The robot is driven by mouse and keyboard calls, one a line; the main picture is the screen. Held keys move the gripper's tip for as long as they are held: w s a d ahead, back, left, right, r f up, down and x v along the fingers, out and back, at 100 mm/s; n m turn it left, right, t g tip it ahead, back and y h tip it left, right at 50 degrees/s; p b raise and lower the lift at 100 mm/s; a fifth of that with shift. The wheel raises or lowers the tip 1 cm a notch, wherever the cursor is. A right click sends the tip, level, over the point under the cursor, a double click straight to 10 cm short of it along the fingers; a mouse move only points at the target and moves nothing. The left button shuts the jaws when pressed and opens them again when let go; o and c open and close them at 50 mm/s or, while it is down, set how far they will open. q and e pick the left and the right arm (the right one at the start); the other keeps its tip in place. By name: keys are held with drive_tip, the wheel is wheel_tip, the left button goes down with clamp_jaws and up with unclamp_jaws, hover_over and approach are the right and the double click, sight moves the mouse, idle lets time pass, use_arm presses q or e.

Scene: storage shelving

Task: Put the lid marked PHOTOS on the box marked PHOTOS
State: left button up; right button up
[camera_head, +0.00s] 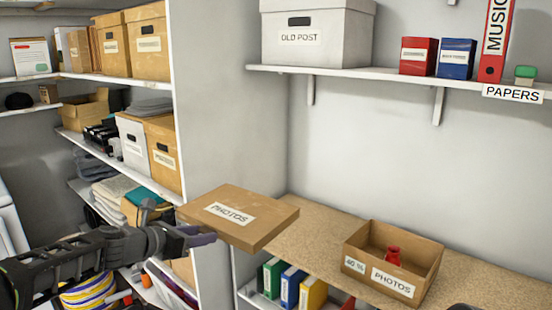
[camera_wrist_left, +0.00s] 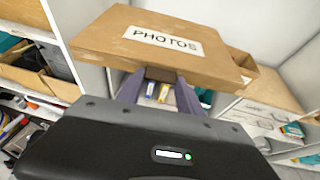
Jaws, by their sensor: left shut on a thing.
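The brown cardboard lid marked PHOTOS (camera_head: 262,231) is held level in the air, left of the box and near the counter's left end. My left gripper (camera_head: 198,237) is shut on the lid's near left edge; the lid also fills the upper middle of the left wrist view (camera_wrist_left: 110,40), with the gripper's fingers (camera_wrist_left: 160,82) at its near edge. The open box marked PHOTOS (camera_head: 418,288) stands on the counter at the right, with a small red object (camera_head: 393,256) inside. Its front also has a 40 % label. My right gripper is not recognisable in view.
The speckled counter (camera_head: 310,222) has free room between lid and box. Above it, a white wall shelf (camera_head: 350,74) carries the OLD POST box (camera_head: 318,30) and binders. Shelving (camera_head: 200,130) with boxes stands at the left. Colored binders (camera_head: 290,285) stand below the counter.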

use_arm(q)
drive_tip(key=shift+w+a+f+n+t+y, duration=0.85)
drive_tip(key=shift+a+f+n+y, duration=1.3)
drive_tip(key=shift+f, duration=1.5)
drive_tip(key=s+d+f+n+y+b, duration=0.1)
drive_tip(key=s+d+f+b, duration=0.1)
drive_tip(key=s+f+b, duration=0.3)
drive_tip(key=s+d+f+n+y+b, duration=0.1)
drive_tip(key=s+f+b, duration=0.4)
drive_tip(key=f, duration=0.8)
drive_tip(key=shift+d+f+n+t+y, duration=0.4)
drive_tip(key=shift+d+y, duration=0.1)
drive_tip(key=shift+y, duration=0.25)
drive_tip(key=shift+s, duration=0.1)
